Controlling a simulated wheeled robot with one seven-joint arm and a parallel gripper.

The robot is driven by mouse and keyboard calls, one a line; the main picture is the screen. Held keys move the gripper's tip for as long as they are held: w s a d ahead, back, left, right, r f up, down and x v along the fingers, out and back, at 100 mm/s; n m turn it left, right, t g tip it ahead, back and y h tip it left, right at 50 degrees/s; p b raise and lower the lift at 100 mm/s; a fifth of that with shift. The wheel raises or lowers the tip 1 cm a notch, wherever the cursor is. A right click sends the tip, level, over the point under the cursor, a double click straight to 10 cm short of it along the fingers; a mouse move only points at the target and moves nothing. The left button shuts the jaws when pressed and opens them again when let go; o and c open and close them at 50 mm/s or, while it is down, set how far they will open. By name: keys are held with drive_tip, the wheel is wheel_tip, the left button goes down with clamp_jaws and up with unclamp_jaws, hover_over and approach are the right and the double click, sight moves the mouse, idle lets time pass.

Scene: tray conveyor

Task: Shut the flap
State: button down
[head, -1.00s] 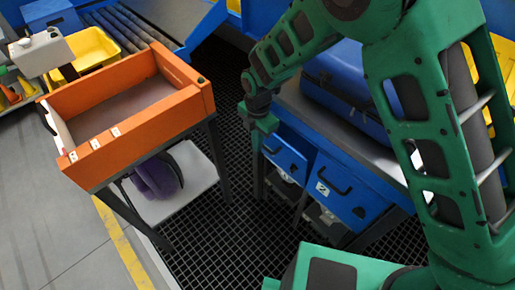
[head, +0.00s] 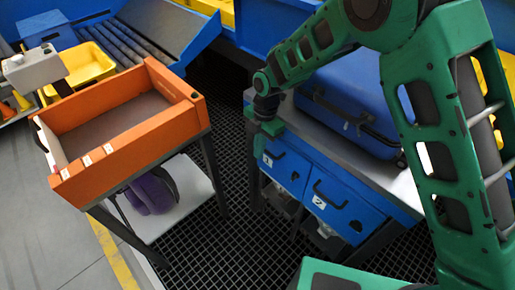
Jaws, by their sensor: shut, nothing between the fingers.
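The blue workbench has two blue front panels with dark handles, panel 1 (head: 287,172) and panel 2 (head: 345,212). Both stand roughly upright; I cannot tell whether either is slightly ajar. The orange tray (head: 135,138) at left has a pale end panel (head: 47,142) with a dark handle, its state unclear. No part is clearly marked as the flap. My gripper (head: 262,143) points down at the bench's left corner, close beside panel 1. It is shut and empty. Its fingertips are small and partly lost against the bench, so contact is unclear.
A blue case (head: 345,110) lies on the grey bench top, partly behind my arm. A purple item (head: 152,192) rests on the shelf (head: 185,205) under the tray. A roller conveyor (head: 140,45) and yellow bin (head: 85,70) stand behind. Dark grating lies between stand and bench.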

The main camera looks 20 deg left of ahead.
wheel_tip(320, 180, up, 9)
drive_tip(key=w, duration=0.1)
drive_tip(key=shift+d+r, duration=0.15)
drive_tip(key=shift+d, duration=0.1)
idle(0.3)
